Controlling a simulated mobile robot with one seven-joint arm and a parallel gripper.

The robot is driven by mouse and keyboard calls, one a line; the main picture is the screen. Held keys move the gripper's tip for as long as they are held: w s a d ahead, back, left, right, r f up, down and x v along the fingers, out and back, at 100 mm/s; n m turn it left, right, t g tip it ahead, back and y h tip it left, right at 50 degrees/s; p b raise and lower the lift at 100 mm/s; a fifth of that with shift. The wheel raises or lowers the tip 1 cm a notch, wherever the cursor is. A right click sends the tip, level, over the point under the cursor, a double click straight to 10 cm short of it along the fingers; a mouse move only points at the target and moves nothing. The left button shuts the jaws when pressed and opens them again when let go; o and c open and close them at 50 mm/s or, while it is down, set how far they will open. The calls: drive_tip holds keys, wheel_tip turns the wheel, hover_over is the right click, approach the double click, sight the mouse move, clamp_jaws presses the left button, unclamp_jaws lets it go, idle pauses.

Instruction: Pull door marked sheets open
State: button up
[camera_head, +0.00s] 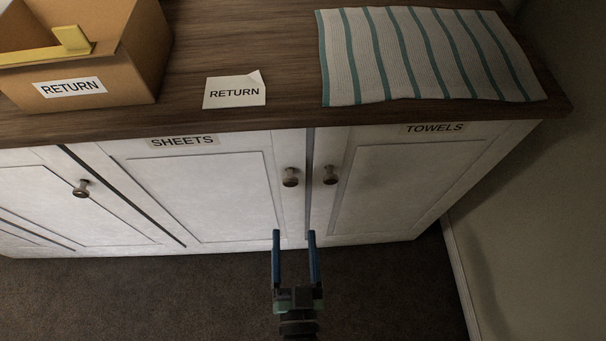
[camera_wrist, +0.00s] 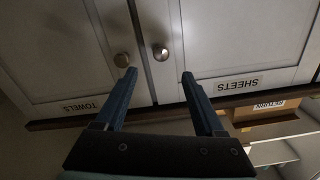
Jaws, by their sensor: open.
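The white door marked SHEETS (camera_head: 200,190) is closed, with its label (camera_head: 183,141) at the top and a round metal knob (camera_head: 291,177) near its right edge. In the wrist view, which is upside down, the SHEETS knob (camera_wrist: 160,53) shows between and beyond my fingers. The SHEETS label shows there too (camera_wrist: 239,84). My gripper (camera_head: 294,236) is open and empty, its two blue fingers apart, below the knob in the head view and not touching it. In the wrist view my gripper (camera_wrist: 158,78) points toward the doors.
The closed TOWELS door (camera_head: 400,180) is at the right, its knob (camera_head: 330,175) close beside the SHEETS knob. Another knobbed door (camera_head: 82,188) is at the left. A RETURN box (camera_head: 130,65), a RETURN card (camera_head: 235,92) and a striped towel (camera_head: 420,55) lie on top. Carpet (camera_head: 150,295) is clear.

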sight(291, 185)
drive_tip(key=w+b, duration=0.1)
drive_tip(key=w, duration=1.1)
drive_tip(key=shift+w+a+r, duration=0.1)
drive_tip(key=shift+w, duration=0.2)
drive_tip(key=shift+c, duration=0.2)
clamp_jaws()
idle(0.7)
